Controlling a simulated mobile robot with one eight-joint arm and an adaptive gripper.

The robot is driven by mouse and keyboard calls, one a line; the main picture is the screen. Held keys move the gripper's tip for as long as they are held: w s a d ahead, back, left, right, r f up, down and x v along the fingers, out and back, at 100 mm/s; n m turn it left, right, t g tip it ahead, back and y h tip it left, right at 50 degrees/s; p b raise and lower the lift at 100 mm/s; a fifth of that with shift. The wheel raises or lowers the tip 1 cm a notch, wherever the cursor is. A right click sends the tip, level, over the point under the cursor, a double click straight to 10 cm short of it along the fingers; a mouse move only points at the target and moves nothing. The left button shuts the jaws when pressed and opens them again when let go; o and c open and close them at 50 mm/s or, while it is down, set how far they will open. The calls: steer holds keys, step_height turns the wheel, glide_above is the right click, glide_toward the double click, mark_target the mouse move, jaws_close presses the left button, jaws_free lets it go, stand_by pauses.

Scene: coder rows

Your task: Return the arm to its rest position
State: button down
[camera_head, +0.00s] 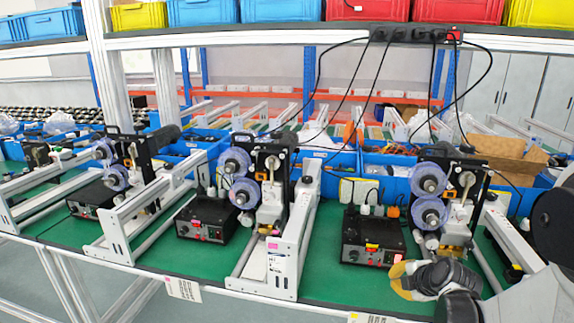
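My gripper (408,282) shows at the lower right, black with orange-yellow finger parts, at the front edge of the green-topped bench (340,285). My grey and black arm comes in from the right edge and hides part of the bench and the rightmost coder. The gripper appears in front of the right black control box (372,238); whether it touches anything is unclear. I cannot see the gap between the fingers or anything held in them.
Coder machines with purple-blue reels stand in a row: right (430,212), middle (238,190) and left (116,177). White conveyor frames (280,245) run between them. Blue bins (390,185) stand behind. Cables hang from a power strip (415,35) under the crate shelf.

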steer(key=s+a+r+m+g, duration=0.1)
steer(key=s+a+r+m, duration=0.7)
steer(key=s+a+r, duration=0.15)
steer(key=s+a+r+m, duration=0.1)
steer(key=s+a+m, duration=0.1)
steer(key=s+m, duration=0.3)
steer(key=s+a+r+m+g, duration=0.1)
steer(key=s+a+m, duration=0.2)
steer(key=s+m, duration=0.3)
steer(key=s, duration=0.3)
steer(key=shift+s+a+r+h, duration=0.15)
steer(key=shift+s+a+h, duration=0.1)
steer(key=shift+s+h, duration=0.05)
